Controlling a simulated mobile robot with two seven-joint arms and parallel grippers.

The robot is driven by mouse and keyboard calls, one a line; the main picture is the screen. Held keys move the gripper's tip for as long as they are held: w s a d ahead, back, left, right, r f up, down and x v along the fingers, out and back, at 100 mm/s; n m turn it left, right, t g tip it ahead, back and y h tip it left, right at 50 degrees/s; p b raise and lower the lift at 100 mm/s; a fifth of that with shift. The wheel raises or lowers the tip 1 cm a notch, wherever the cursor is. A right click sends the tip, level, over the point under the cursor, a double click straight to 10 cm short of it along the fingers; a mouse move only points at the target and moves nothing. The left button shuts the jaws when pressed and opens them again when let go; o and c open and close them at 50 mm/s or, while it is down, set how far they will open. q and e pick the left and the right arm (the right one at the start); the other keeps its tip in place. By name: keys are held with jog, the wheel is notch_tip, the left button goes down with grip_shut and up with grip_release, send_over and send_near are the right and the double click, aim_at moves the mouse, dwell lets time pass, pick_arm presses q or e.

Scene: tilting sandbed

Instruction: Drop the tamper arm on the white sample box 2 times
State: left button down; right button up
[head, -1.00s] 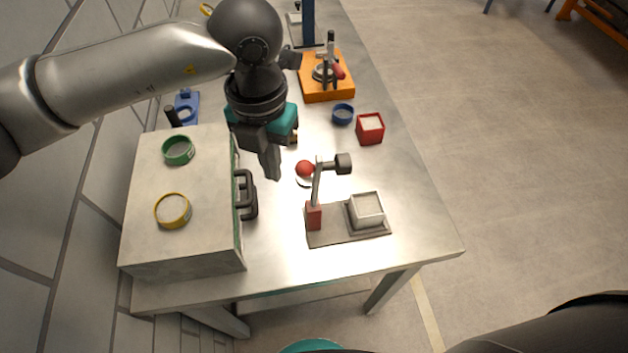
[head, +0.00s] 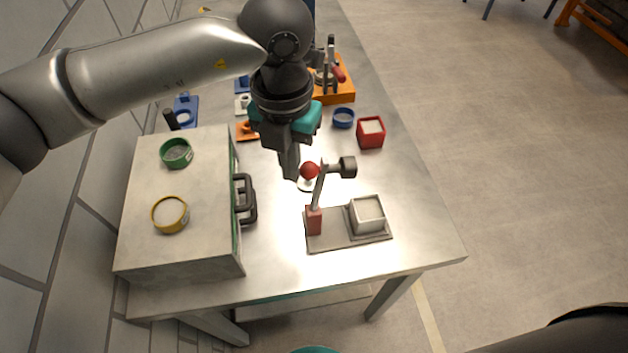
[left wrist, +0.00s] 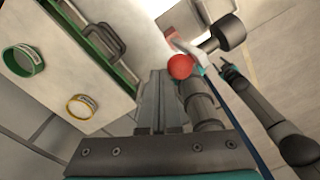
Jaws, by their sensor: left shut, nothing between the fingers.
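The tamper arm (head: 319,188) is a grey lever with a dark cylindrical head (head: 347,167), raised from a red post (head: 314,219) on a grey base plate. A red ball (head: 310,171) shows beside the lever, and also in the left wrist view (left wrist: 181,67). The white sample box (head: 367,214) stands on the plate's right part, with the head up and apart from it. My left gripper (head: 291,174) is shut and empty, just left of the red ball; its fingers also show in the left wrist view (left wrist: 160,100).
A large grey box (head: 150,238) with a dark handle (head: 246,200) stands at the left, bearing a green ring (head: 176,153) and a yellow ring (head: 170,213). A red sample box (head: 371,133), a blue ring (head: 343,117) and an orange stand (head: 342,93) are farther back.

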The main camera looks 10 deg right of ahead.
pick_arm(q)
jog(key=shift+d+b, duration=0.55)
jog(key=shift+d, duration=1.25)
jog(key=shift+r, duration=0.1)
jog(key=shift+r+p, duration=2)
jog(key=shift+r, duration=1.95)
